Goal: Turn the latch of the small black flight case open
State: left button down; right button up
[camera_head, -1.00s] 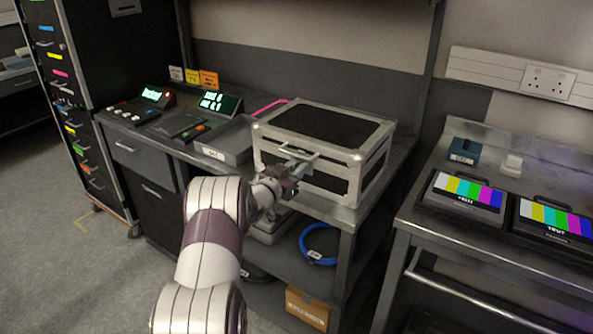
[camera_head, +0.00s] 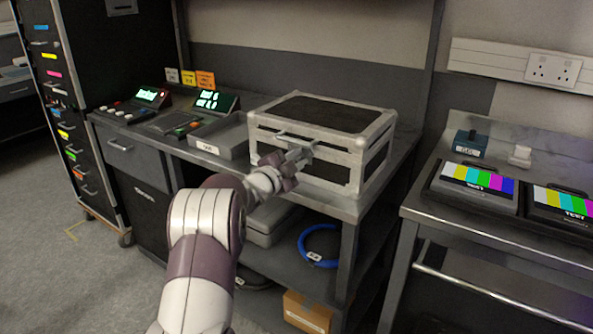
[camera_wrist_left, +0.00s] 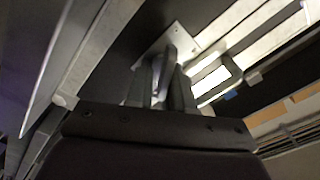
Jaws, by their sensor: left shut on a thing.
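The small black flight case (camera_head: 325,112), with pale metal edges, stands shut on the metal bench top. My left gripper (camera_head: 299,156) is at its front face, below a pale bar-like handle (camera_head: 292,139). In the left wrist view the two fingers (camera_wrist_left: 164,84) are close together against a bright metal latch plate (camera_wrist_left: 187,38). The gripper is shut on the latch, whose turning piece is mostly hidden between the fingers. I cannot tell the latch's angle. My right gripper is not in view.
A grey tray (camera_head: 228,143) and control panels (camera_head: 160,120) lie left of the case. A second bench (camera_head: 480,230) with colour-bar monitors stands at the right, across a gap.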

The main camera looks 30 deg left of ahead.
pick_arm(q)
jog(key=m+b, duration=0.4)
jog(key=shift+a+r+m+b, duration=0.15)
jog(key=shift+r+m+b, duration=0.05)
jog(key=shift+m+b, duration=1)
jog(key=shift+m, duration=0.1)
jog(key=shift+r, duration=0.15)
jog(key=c, duration=1.2)
grip_release()
jog(key=shift+c, duration=0.2)
jog(key=shift+f, duration=0.25)
jog(key=shift+f, duration=0.15)
